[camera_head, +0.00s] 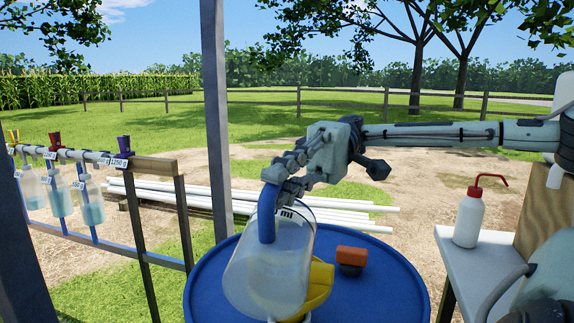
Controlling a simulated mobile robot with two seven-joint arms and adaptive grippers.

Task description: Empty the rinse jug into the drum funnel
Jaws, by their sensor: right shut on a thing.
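The rinse jug (254,272) is a clear vessel with a blue handle (267,214) and "ml" lettering. It is tilted above the blue drum (390,292), in front of the yellow funnel (321,284). The jug hides much of the funnel, so I cannot tell whether they touch. The lower part of the jug looks cloudy; I cannot tell how much liquid is in it, and no stream shows. My right gripper (274,186) reaches in from the right and is shut on the jug's handle from above. My left gripper is out of view.
An orange-topped dark fitting (351,257) sits on the drum right of the funnel. A white wash bottle (468,218) with a red spout stands on a pale table (484,258) at right. A rack with hanging bottles (91,206) stands at left. A grey post (215,120) rises behind the drum.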

